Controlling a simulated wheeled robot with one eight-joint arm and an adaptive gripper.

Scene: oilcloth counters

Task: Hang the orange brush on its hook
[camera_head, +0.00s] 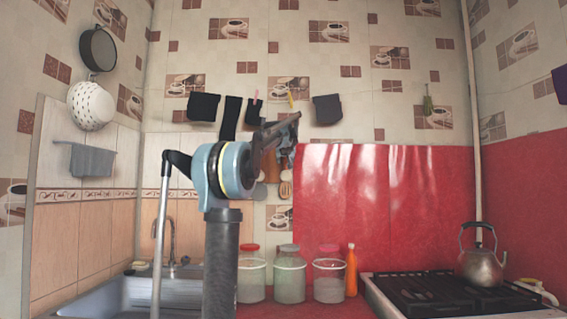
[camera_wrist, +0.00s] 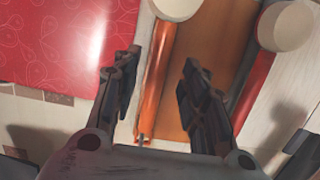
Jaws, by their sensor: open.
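My gripper (camera_head: 282,130) is raised in front of the back wall, beside the red sheet's left edge. In the wrist view its two fingers (camera_wrist: 161,58) are apart. A long orange handle (camera_wrist: 156,85) with a pale round head (camera_wrist: 178,6) shows between them, nearer the left finger; no grip on it shows. A second orange-red handle (camera_wrist: 247,95) with a pale round head (camera_wrist: 287,26) is outside the right finger. I cannot tell whether either is the orange brush. A small metal piece, perhaps a hook, is at the first handle's lower end.
A brown board (camera_wrist: 208,45) lies behind the handles. The red sheet (camera_head: 385,205) covers the wall at right. Below stand several jars (camera_head: 290,278), an orange bottle-like item (camera_head: 351,272), a stove (camera_head: 430,293) with a kettle (camera_head: 479,264), and a sink (camera_head: 130,297). Dark cloths (camera_head: 203,106) hang above.

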